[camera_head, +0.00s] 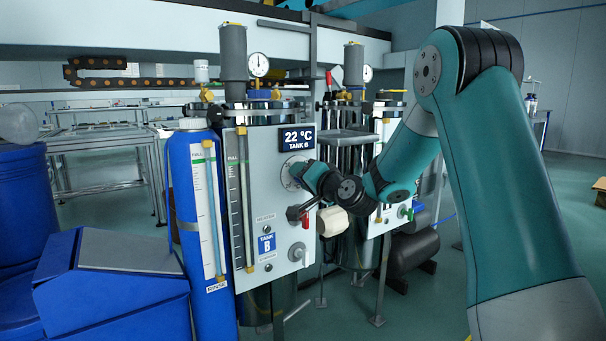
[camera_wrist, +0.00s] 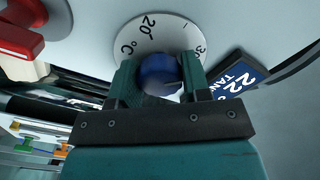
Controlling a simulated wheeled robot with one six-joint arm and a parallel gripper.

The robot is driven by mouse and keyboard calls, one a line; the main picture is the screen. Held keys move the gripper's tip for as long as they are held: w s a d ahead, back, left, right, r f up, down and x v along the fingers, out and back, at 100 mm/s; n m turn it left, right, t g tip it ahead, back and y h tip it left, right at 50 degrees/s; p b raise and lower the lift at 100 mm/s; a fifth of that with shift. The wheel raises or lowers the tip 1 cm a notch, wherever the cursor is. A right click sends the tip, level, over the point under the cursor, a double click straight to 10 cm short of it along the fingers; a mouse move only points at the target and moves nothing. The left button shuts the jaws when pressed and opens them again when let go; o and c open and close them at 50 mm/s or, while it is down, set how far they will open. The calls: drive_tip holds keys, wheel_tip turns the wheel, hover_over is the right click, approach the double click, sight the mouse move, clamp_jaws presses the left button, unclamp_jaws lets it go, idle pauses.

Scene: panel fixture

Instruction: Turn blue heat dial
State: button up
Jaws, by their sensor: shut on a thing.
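The blue heat dial (camera_wrist: 158,74) sits on a white round scale plate (camera_wrist: 150,35) marked with 20, 30 and °C in the wrist view. My gripper (camera_wrist: 160,80) has one finger on each side of the dial and is shut on it. In the head view my gripper (camera_head: 303,174) reaches the front panel of Tank B (camera_head: 270,205), and the dial is hidden behind it; part of the scale plate (camera_head: 288,172) shows. The display (camera_head: 298,137) above reads 22 °C, TANK B.
A red-handled valve (camera_head: 305,220) sits just below my gripper on the panel. It also shows at the upper left of the wrist view (camera_wrist: 22,25). A blue cylinder (camera_head: 200,220) stands left of the panel. A second tank panel (camera_head: 385,215) stands behind my arm.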

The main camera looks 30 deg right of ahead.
idle(0.4)
drive_tip(key=o, duration=0.9)
drive_tip(key=s+b, duration=0.2)
drive_tip(key=s, duration=0.3)
drive_tip(key=s+b, duration=0.2)
drive_tip(key=s, duration=0.4)
drive_tip(key=s+b, duration=0.2)
drive_tip(key=s, duration=0.4)
drive_tip(key=shift+s+d, duration=0.2)
drive_tip(key=shift+d, duration=0.1)
